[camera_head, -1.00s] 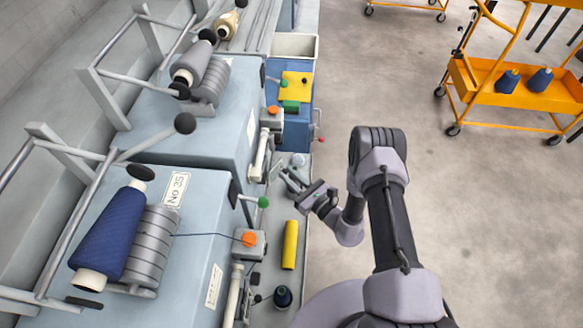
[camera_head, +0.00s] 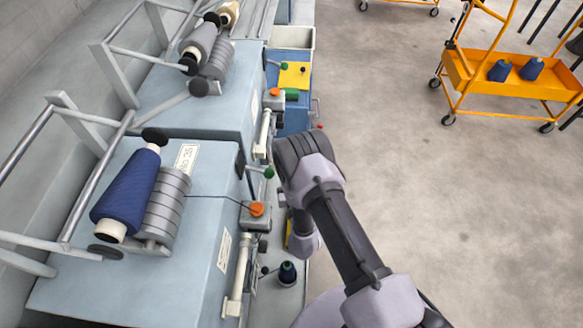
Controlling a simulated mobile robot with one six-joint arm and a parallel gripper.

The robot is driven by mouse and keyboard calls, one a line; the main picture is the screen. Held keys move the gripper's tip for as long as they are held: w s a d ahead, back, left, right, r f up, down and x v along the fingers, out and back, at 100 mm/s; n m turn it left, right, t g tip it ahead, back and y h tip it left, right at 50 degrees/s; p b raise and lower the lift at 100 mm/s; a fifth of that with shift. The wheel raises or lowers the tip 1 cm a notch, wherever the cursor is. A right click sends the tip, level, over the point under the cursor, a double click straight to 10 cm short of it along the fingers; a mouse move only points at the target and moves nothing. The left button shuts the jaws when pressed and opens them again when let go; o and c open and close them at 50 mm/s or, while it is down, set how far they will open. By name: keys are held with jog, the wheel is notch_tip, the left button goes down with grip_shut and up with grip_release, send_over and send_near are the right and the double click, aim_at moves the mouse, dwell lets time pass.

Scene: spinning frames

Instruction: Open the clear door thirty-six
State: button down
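No door marked thirty-six can be made out, and no clear panel can be told apart on the blue-grey machine units. The near unit (camera_head: 200,230) carries a plate (camera_head: 187,158) that seems to read No 35. The unit behind it (camera_head: 225,110) shows no readable number. My arm (camera_head: 340,230) reaches over the narrow ledge beside the units. My gripper is mostly hidden behind the arm; only a small grey part (camera_head: 282,200) shows at its left, close to the near unit's front. Its fingers cannot be seen clearly.
A blue yarn cone (camera_head: 128,195) lies on the near unit, with metal bars above it. Orange buttons (camera_head: 257,209) and green knobs (camera_head: 269,172) stick out of the fronts. A small dark spool (camera_head: 288,272) stands on the ledge. A yellow cart (camera_head: 510,80) stands right; the floor between is clear.

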dwell(0.4)
jog(key=c, duration=1.3)
grip_release()
jog(key=shift+s, duration=0.1)
jog(key=p+v, duration=1.2)
jog(key=shift+a, duration=0.1)
jog(key=shift+c, duration=0.3)
